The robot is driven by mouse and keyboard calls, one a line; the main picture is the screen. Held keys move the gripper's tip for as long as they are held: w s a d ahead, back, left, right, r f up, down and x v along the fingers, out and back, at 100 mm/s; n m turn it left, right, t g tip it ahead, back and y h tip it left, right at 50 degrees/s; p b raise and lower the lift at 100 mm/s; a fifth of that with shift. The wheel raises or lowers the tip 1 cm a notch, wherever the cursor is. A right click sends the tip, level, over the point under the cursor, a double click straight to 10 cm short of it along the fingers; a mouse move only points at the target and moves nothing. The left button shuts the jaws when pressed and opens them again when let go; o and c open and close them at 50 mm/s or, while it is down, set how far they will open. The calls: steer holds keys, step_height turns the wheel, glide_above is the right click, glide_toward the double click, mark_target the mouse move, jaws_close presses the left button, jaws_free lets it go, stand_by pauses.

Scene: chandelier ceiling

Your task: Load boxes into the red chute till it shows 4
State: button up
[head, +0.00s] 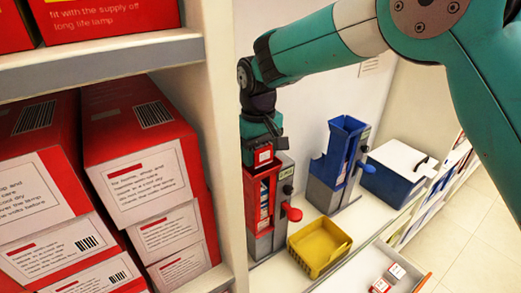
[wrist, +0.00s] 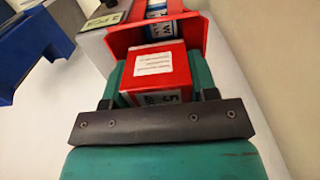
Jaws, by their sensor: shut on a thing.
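My gripper (head: 264,150) is shut on a small red box with a white label (head: 265,155), right above the open top of the red chute (head: 263,190). In the wrist view the held red box (wrist: 172,62) sits between the teal fingers, close to the red chute's mouth (wrist: 120,42). Boxes show inside the chute's front slot. The chute has a grey base, a red lever (head: 292,213) and a small display (head: 287,172); its number is too small to read. More small red and white boxes (head: 381,285) lie in a tray (head: 415,285) at lower right.
A blue chute (head: 338,165) stands right of the red one. A yellow bin (head: 320,246) sits on the counter in front. A blue box with a white lid (head: 397,165) is farther right. Shelves with large red cartons (head: 140,165) fill the left side.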

steer(key=shift+f+b, duration=0.45)
steer(key=shift+f, duration=0.45)
steer(key=o, duration=0.8)
steer(key=shift+o, duration=1)
step_height(320, 180, up, 4)
steer(key=p, duration=0.3)
steer(key=shift+s, duration=0.1)
step_height(320, 180, up, 4)
steer(key=p, duration=0.3)
steer(key=shift+r, duration=0.15)
